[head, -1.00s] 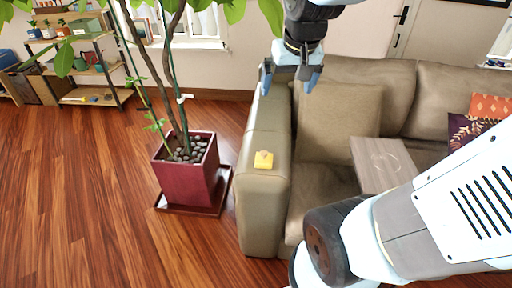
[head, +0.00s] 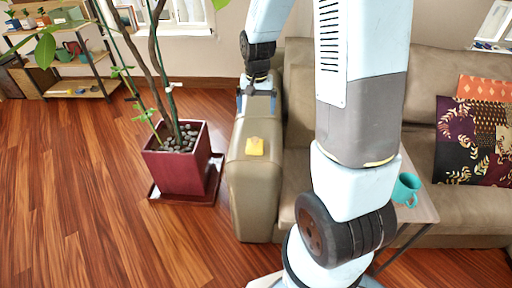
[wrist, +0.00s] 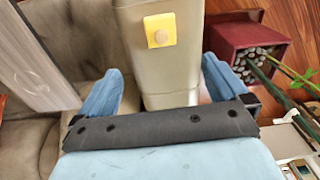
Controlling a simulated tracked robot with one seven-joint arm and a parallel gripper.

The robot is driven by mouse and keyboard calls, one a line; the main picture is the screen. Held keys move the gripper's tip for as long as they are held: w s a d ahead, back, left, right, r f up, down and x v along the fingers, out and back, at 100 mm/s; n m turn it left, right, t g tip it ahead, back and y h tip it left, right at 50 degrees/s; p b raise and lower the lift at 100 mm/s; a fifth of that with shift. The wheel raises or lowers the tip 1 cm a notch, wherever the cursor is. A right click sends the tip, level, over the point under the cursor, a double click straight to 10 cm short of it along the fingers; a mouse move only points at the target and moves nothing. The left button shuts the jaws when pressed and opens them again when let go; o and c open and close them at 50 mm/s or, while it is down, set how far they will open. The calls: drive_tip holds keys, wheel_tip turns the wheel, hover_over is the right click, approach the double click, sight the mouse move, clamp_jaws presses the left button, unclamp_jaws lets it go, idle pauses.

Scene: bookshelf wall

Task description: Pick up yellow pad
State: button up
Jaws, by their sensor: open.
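The yellow pad (head: 254,146) lies on top of the sofa's left armrest (head: 257,178), with a small tan round thing on it. It also shows in the wrist view (wrist: 160,30), beyond the fingertips and roughly between them. My gripper (head: 257,92) is above the far part of the armrest, behind the pad in the head view. In the wrist view my gripper (wrist: 160,80) has its two blue fingers spread wide, with nothing between them but the armrest below. The pad is apart from both fingers.
A red planter (head: 178,168) with a tall plant stands on the floor left of the armrest. A side table (head: 420,208) with a teal mug (head: 406,189) stands right of my arm. A patterned cushion (head: 470,140) lies on the sofa. A shelf (head: 85,88) stands at the back left.

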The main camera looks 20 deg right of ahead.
hover_over(255, 139)
wheel_tip(255, 139, down, 5)
drive_tip(key=shift+m+g, duration=0.3)
wheel_tip(255, 139, down, 14)
drive_tip(key=shift+r, duration=0.25)
idle(0.3)
drive_tip(key=c, duration=1.2)
drive_tip(key=shift+r, duration=0.15)
